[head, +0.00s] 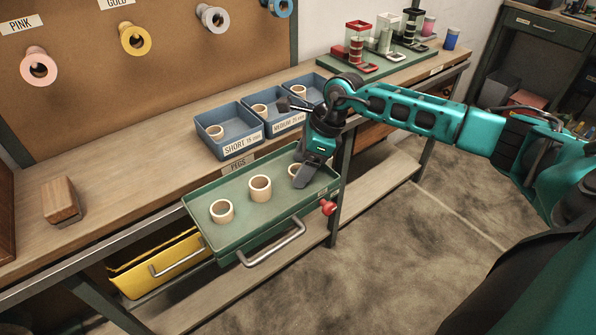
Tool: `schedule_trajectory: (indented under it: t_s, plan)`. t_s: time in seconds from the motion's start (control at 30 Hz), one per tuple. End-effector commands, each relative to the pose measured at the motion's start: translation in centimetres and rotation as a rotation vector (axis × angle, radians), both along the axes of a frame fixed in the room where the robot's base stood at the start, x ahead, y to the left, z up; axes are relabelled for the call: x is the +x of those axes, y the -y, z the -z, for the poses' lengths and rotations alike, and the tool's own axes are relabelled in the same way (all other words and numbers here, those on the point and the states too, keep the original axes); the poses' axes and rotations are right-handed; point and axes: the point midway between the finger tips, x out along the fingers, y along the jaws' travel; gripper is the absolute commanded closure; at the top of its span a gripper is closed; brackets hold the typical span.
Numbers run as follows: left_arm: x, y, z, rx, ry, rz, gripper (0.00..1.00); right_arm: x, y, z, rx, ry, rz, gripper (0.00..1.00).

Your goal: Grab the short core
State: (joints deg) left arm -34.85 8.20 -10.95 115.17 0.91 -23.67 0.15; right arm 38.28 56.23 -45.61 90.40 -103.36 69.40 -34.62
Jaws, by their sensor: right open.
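Three cream ring-shaped cores stand in the open green drawer (235,231). The left core (222,212) looks low, and the middle core (260,188) looks taller. The right core (295,170) is partly hidden by my right gripper (303,180), so I cannot judge its height. This gripper points down at the drawer's right end, with its dark fingers beside or around that core; I cannot tell which. It is open. Another core (215,131) lies in the blue bin (231,148) labelled SHORT 15 mm. My left gripper is out of view.
The blue MEDIUM bin (289,125) and a third blue bin (318,80) stand beside the SHORT bin, each holding a core. A wooden block (61,201) sits on the left bench. A red knob (328,207) is at the drawer's right corner.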

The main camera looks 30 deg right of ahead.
Motion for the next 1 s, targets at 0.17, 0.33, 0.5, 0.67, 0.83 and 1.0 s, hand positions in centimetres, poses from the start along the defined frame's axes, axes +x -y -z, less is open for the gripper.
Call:
schedule_trajectory:
  t_s: [0.17, 0.33, 0.5, 0.67, 0.83, 1.0]
  plan:
    - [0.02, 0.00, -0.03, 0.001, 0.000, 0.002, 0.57, -0.03, 0.00, -0.01, 0.000, 0.000, 0.000, 0.33]
    - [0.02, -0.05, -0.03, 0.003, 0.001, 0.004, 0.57, -0.03, 0.01, -0.03, 0.000, 0.000, 0.000, 0.50]
    - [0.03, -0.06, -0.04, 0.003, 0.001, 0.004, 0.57, -0.03, 0.01, -0.03, 0.000, 0.000, 0.000, 0.66]
    - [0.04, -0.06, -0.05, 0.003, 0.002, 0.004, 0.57, -0.03, 0.01, -0.04, 0.000, 0.000, 0.000, 0.81]
    - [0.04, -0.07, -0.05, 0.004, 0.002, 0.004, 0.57, -0.02, 0.02, -0.04, 0.000, 0.000, 0.000, 0.84]
    - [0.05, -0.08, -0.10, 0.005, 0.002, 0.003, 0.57, 0.00, 0.01, -0.36, 0.000, 0.001, 0.000, 0.84]
